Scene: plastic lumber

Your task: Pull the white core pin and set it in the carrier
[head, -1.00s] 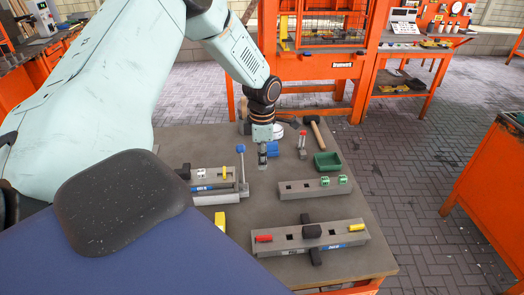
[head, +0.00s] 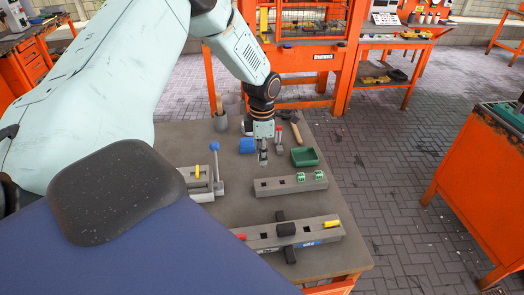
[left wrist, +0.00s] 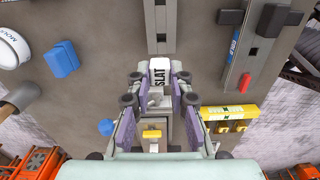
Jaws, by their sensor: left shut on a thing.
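My left gripper (head: 264,160) points down above the bench, just behind the left end of a grey block (head: 290,186) with green pieces and open square holes. In the head view only a small pale tip shows at the fingers. A longer grey block (head: 262,238) in front holds a red piece (head: 240,236) and a yellow piece (head: 332,224), with a dark clamp (head: 287,229) across it. I cannot tell which block is the carrier. My right gripper is out of view.
A fixture with a blue-knobbed lever (head: 214,147) stands left, partly hidden. Bare bench (head: 235,215) lies between fixture and blocks.

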